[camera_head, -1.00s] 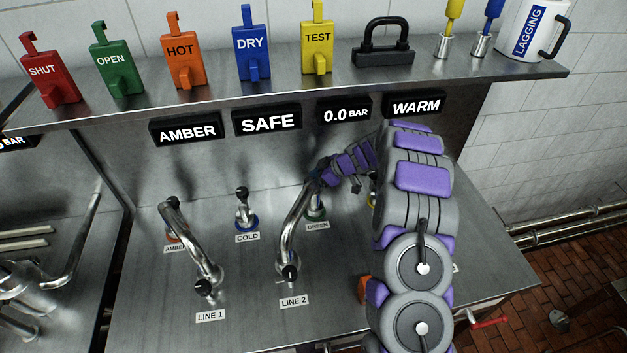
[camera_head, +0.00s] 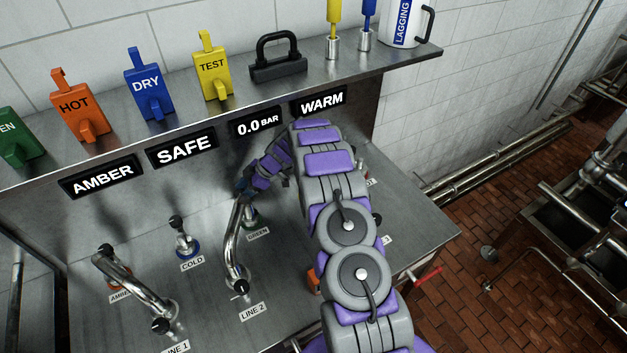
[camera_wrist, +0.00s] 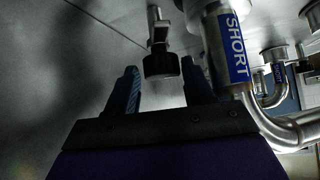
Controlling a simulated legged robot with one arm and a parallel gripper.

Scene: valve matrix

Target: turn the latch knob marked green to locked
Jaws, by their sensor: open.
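The green-marked latch knob shows its green base (camera_head: 251,217) above a GREEN label (camera_head: 258,234), partly hidden behind the bent LINE 2 pipe (camera_head: 236,240). My gripper (camera_head: 244,184) is above and behind that pipe, close to the knob; its tips are small and dark here. In the wrist view my gripper (camera_wrist: 160,78) is open, with two dark blue fingers apart. A black knob (camera_wrist: 161,64) on a metal stem (camera_wrist: 156,28) lies between and just past the fingers, with no clear contact. No colour mark shows on it there.
A pipe labelled SHORT (camera_wrist: 232,45) stands close to the right finger. The COLD knob (camera_head: 182,240) and LINE 1 pipe (camera_head: 135,284) are to the left. Above hang displays reading AMBER (camera_head: 101,176), SAFE (camera_head: 181,149), 0.0 BAR and WARM (camera_head: 319,103), under a shelf of coloured tags.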

